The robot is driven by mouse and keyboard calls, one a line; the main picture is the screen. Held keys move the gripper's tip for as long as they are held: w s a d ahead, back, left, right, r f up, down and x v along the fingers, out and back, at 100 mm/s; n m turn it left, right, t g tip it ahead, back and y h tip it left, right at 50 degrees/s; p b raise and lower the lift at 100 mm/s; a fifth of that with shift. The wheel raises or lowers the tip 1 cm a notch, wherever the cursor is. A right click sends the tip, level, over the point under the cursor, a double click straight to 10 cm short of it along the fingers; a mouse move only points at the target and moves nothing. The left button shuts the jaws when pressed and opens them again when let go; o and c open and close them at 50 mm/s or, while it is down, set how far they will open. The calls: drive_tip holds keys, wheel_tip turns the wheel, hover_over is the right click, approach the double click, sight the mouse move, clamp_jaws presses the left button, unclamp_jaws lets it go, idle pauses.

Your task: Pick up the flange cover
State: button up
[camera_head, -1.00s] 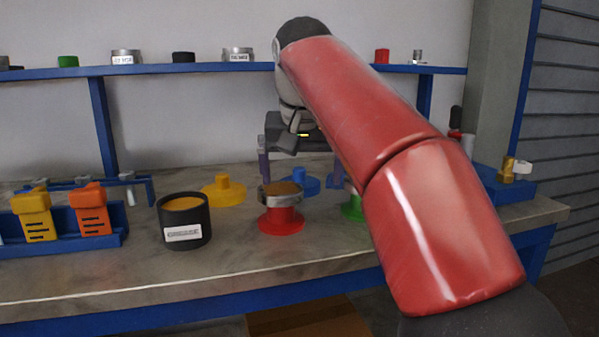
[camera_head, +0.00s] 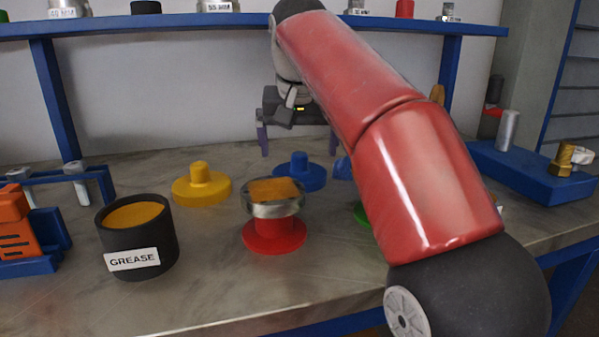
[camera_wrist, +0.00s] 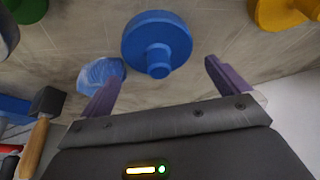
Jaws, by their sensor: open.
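Several coloured round covers with knobs stand on the bench; I cannot tell which one the task means. A blue cover (camera_head: 303,172) lies at the back, and in the wrist view (camera_wrist: 155,40) its knob points towards my gripper. A yellow cover (camera_head: 200,187) is to its left, and a green one (camera_head: 362,214) is mostly hidden by my arm. A red disc (camera_head: 275,237) carries a metal ring with an orange top (camera_head: 273,198). My gripper (camera_head: 297,143) is open and empty; its purple fingers show in the wrist view (camera_wrist: 163,72), apart from the blue cover.
A black grease pot (camera_head: 138,240) stands front left. A crumpled blue cloth (camera_wrist: 100,72) lies beside the blue cover. A blue shelf (camera_head: 245,22) with jars runs above the bench. A blue tray (camera_head: 530,175) with metal parts is at the right. Bare bench lies in front.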

sight(299, 154)
drive_tip(key=b+x, duration=0.1)
drive_tip(key=x, duration=0.3)
drive_tip(key=shift+c, duration=0.4)
drive_tip(key=c, duration=0.6)
